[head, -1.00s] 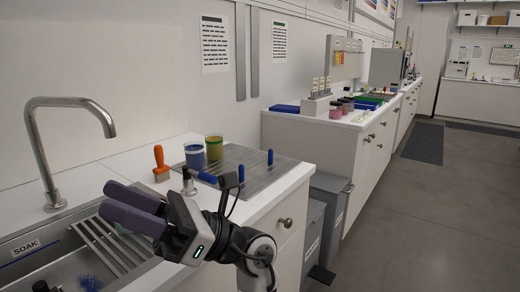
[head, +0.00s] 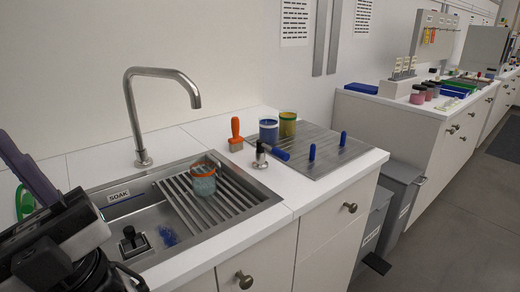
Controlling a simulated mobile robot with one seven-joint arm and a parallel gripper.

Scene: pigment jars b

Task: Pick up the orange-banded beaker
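A beaker with an orange band at its rim (head: 203,179) and grey-green contents or wall stands on the slatted rack (head: 233,198) over the right part of the sink. It looks upright. My gripper (head: 22,165) is at the left edge of the head view, well left of the beaker and apart from it. Its dark purple-grey finger points up and left, and part of the gripper is cut off by the frame. The gap between the fingers does not show.
The tall faucet (head: 141,115) rises behind the sink. A blue beaker (head: 268,132), a green-yellow beaker (head: 288,125), an orange-handled tool (head: 235,132) and a ridged drainboard (head: 325,160) with blue pegs lie right. A dark plug and blue brush (head: 168,236) are in the basin.

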